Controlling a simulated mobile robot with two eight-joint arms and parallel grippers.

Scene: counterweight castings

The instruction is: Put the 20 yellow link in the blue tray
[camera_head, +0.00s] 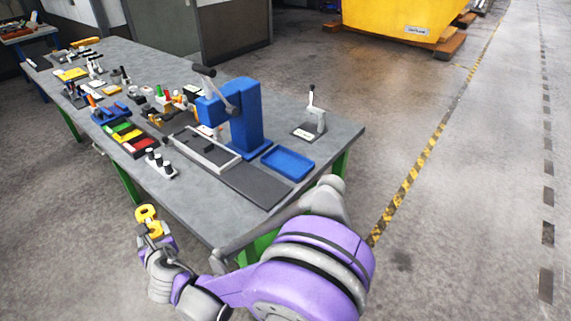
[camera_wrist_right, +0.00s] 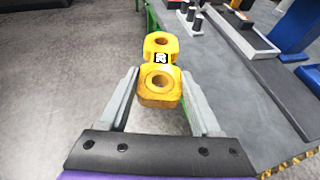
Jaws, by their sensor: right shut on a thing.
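The yellow link (camera_head: 148,218) has two round eyes and a small black-and-white label. It is between the fingers of my right gripper (camera_head: 154,236), held off the table's near left edge, over the floor. In the right wrist view the link (camera_wrist_right: 160,80) lies lengthwise away from the palm, and the gripper (camera_wrist_right: 160,98) is shut on its nearer eye. My left gripper is not in view.
The grey table (camera_head: 215,205) has green legs. A blue press (camera_head: 240,115) stands left of the tray, with a dark mat (camera_head: 252,186) in front. A small lever tool (camera_head: 313,122) stands behind the tray. Parts and coloured bins (camera_head: 125,137) crowd the table's left half.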

